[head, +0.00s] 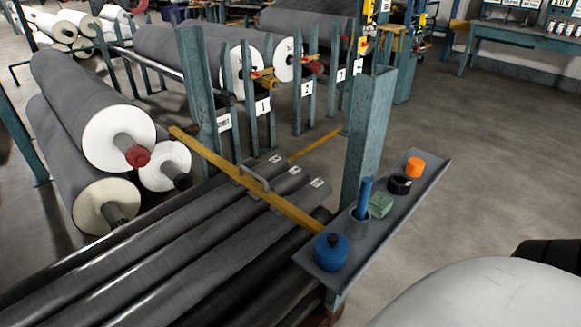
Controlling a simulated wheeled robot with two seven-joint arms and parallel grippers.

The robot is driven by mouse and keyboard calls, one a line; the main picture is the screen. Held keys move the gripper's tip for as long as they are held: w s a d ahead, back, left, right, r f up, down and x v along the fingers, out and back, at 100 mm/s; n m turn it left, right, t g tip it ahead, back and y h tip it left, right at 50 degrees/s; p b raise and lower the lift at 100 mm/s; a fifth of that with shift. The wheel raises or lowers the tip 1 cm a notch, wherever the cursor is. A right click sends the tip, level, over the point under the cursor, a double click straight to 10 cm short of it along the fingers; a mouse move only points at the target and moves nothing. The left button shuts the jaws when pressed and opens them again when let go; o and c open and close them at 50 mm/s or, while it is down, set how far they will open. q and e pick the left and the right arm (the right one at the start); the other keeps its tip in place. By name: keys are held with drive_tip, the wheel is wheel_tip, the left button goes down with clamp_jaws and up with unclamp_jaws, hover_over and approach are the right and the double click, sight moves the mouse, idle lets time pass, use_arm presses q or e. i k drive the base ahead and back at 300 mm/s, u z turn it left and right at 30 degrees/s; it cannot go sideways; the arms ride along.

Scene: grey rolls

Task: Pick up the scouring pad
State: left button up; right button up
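The scouring pad appears to be the small green block (380,206) in the head view. It sits on a narrow grey tray (420,197) fixed by a teal post, right of centre. It lies just right of a grey cup (359,224) holding a blue rod (364,197). From this angle I cannot tell whether pad and cup touch. A black ring-shaped item (399,185) is on the pad's far side. Neither of my grippers is in view.
A blue lidded pot (331,252) stands at the tray's near end and an orange cylinder (414,167) toward its far end. The teal post (368,140) rises beside the tray. Long dark rolls (190,245) lie left under a yellow bar (230,172). Floor to the right is clear.

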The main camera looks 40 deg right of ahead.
sight(380, 203)
drive_tip(key=u, duration=1.2)
drive_tip(key=k, duration=1.3)
drive_tip(key=z, duration=1.85)
drive_tip(key=i, duration=0.25)
drive_tip(key=u, duration=0.05)
